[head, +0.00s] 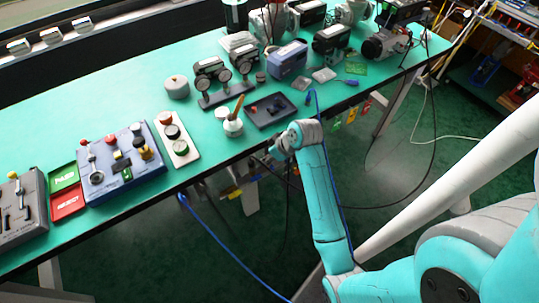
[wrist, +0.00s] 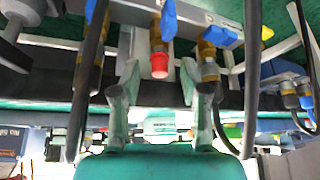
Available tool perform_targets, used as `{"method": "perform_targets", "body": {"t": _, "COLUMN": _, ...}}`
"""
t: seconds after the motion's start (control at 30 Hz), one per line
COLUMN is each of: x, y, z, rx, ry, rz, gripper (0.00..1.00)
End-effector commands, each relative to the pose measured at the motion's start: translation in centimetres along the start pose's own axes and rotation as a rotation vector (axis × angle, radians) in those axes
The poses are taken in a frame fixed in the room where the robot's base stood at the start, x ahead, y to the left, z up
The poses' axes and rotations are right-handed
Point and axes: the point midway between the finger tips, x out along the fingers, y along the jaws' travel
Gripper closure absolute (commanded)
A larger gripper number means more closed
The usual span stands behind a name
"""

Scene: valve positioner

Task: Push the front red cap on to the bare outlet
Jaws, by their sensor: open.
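A red cap (wrist: 160,66) shows in the wrist view at the lower end of the middle brass fitting (wrist: 156,38), under a grey bar with blue handles. I cannot tell whether it is fully seated. My gripper (wrist: 160,82) is open, with one finger on each side of the cap and a visible gap on both sides. In the head view my gripper (head: 279,147) is at the front edge of the green bench (head: 120,90). The cap and fitting cannot be made out there. No bare outlet can be clearly identified.
Brass fittings stand left (wrist: 98,55) and right (wrist: 208,68) of the middle one, with black hoses close to my fingers. The floor in front is mostly open.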

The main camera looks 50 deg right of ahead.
Motion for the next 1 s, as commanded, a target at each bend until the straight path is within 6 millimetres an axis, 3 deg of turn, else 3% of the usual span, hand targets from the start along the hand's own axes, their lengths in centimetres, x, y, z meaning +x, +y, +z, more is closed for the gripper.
{"method": "perform_targets", "body": {"t": 0.17, "x": -1.5, "y": 0.1, "z": -0.1, "rx": 0.000, "ry": 0.002, "rz": 0.002, "gripper": 0.55}}
{"method": "perform_targets", "body": {"t": 0.63, "x": -10.1, "y": 0.1, "z": -0.1, "rx": 0.000, "ry": 0.003, "rz": 0.003, "gripper": 0.55}}
{"method": "perform_targets", "body": {"t": 0.8, "x": -11.6, "y": 0.0, "z": 0.0, "rx": 0.000, "ry": 0.001, "rz": 0.001, "gripper": 0.55}}
{"method": "perform_targets", "body": {"t": 1.0, "x": -11.9, "y": 0.0, "z": 0.0, "rx": 0.000, "ry": 0.000, "rz": 0.000, "gripper": 0.55}}
